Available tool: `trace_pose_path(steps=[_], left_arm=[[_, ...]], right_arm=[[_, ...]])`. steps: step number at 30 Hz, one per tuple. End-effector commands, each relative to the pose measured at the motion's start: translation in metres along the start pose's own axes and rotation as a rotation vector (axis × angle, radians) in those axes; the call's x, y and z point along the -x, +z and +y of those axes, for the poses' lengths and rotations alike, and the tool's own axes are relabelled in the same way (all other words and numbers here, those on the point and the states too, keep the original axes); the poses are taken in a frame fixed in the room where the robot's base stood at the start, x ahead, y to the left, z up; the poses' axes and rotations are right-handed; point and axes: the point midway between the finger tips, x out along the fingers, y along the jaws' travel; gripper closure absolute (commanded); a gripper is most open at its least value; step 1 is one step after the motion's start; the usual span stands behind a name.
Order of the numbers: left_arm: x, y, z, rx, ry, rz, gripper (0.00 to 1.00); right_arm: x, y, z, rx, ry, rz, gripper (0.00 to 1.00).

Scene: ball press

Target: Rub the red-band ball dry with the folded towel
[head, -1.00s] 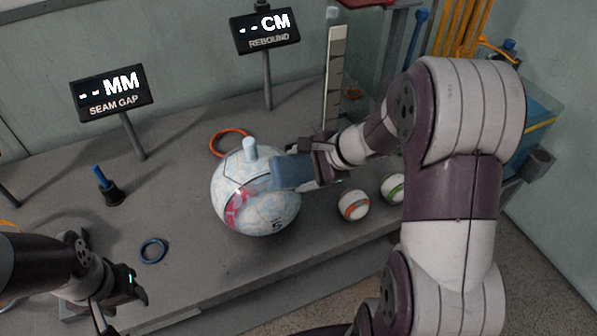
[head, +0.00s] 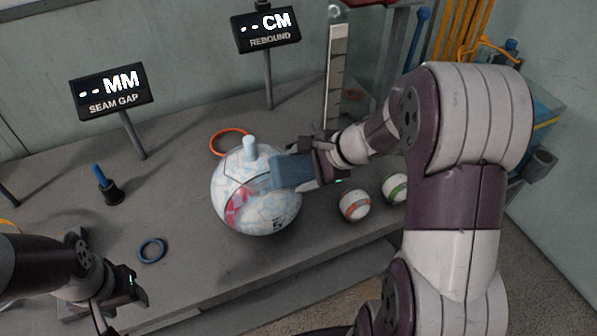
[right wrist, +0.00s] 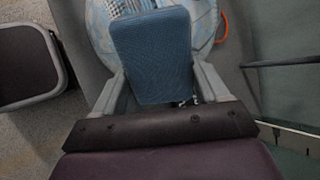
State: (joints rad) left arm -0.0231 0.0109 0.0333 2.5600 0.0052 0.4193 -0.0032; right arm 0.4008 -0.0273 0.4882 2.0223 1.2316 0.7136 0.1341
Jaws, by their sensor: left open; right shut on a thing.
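A large white and pale-blue ball with a pinkish-red band (head: 238,208) sits on the grey bench. My right gripper (head: 318,165) is shut on the folded blue towel (head: 290,172), on the ball's right side. The towel overlaps the ball's upper right face and seems to touch it. In the right wrist view the towel (right wrist: 155,55) is between the two fingers, in front of the ball (right wrist: 207,20). My left gripper (head: 125,293) is open and empty at the bench's front left, away from the ball.
Two small balls, one orange-banded (head: 354,206) and one green-banded (head: 396,188), sit right of the big ball. An orange ring (head: 229,142) lies behind it, a blue ring (head: 152,250) front left. Seam gap (head: 110,90) and rebound (head: 267,30) displays stand behind.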

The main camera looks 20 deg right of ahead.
Motion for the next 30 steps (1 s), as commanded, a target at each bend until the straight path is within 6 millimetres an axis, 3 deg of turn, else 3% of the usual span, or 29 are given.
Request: trace_pose_path(steps=[18, 30], left_arm=[[-0.009, 0.001, 0.0, 0.0, 0.0, 0.0, 0.48], [-0.007, 0.001, 0.0, 0.0, 0.0, 0.0, 0.48]], right_arm=[[-0.001, 0.021, 0.017, -0.001, 0.0, 0.0, 0.61], [0.0, 0.002, 0.001, -0.001, -0.001, 0.001, 0.61]])
